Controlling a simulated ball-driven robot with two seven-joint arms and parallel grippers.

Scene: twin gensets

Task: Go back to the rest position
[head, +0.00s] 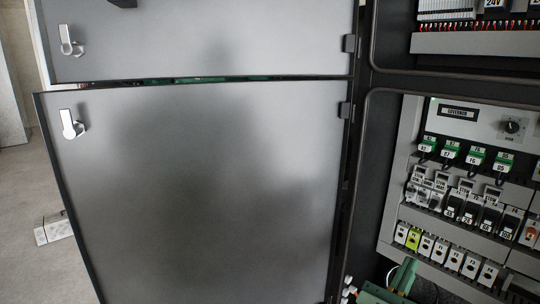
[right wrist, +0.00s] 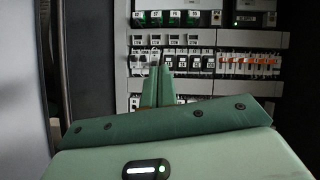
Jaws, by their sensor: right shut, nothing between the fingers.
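My right gripper (head: 404,274) shows at the bottom edge of the head view, in front of the lower part of the open cabinet. In the right wrist view its green fingers (right wrist: 162,88) are together with nothing between them. They point toward the rows of modules inside the cabinet; the distance to them is hard to tell. My left gripper is in neither view.
A large grey lower door (head: 200,190) with a silver latch (head: 72,124) stands open left of the cabinet. An upper door (head: 200,40) is above it. The governor panel (head: 478,122) and several relays and breakers (head: 465,210) fill the lower compartment. Floor (head: 25,190) shows at far left.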

